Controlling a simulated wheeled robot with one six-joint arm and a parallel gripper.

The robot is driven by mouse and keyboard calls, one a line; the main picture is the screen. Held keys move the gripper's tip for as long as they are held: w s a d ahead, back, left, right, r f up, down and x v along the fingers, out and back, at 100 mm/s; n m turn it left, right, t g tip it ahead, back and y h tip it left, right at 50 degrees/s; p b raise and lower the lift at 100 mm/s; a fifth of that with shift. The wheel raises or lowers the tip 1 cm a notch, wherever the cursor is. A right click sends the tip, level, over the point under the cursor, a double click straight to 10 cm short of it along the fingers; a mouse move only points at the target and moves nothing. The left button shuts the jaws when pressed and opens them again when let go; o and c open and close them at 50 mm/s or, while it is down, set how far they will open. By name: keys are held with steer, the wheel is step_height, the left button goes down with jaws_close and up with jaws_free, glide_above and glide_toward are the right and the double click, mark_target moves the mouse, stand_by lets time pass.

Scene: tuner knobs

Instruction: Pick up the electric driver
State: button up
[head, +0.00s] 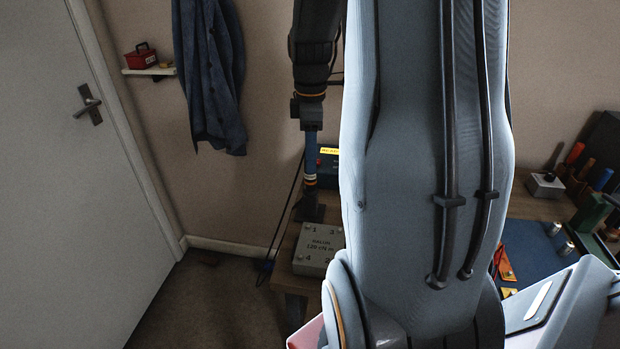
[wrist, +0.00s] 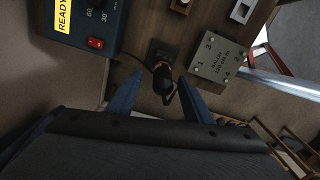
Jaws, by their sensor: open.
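The electric driver (wrist: 162,80) has a dark body with an orange band near its dark holder (wrist: 160,52) on the wooden bench (wrist: 140,32). It appears to stand upright in that holder. My gripper (wrist: 160,77) is open, with one blue finger on each side of the driver in the wrist view. I cannot tell whether either finger touches it. In the head view my gripper (head: 312,145) points down above the banded lower part of the driver (head: 310,182); the fingers hide its upper part.
A blue box (wrist: 85,28) with a red switch and READY label stands left of the driver. A grey plate (wrist: 220,62) with numbered corners lies to the right. A dark cable hangs beside the bench. My arm hides much of the bench in the head view.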

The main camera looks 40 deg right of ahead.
mark_target(310, 183)
steer(key=f, duration=0.2)
steer(key=f+p, duration=0.1)
steer(key=f, duration=0.2)
steer(key=shift+s+f+p, duration=0.25)
steer(key=shift+f+p, duration=0.05)
steer(key=c, duration=1.1)
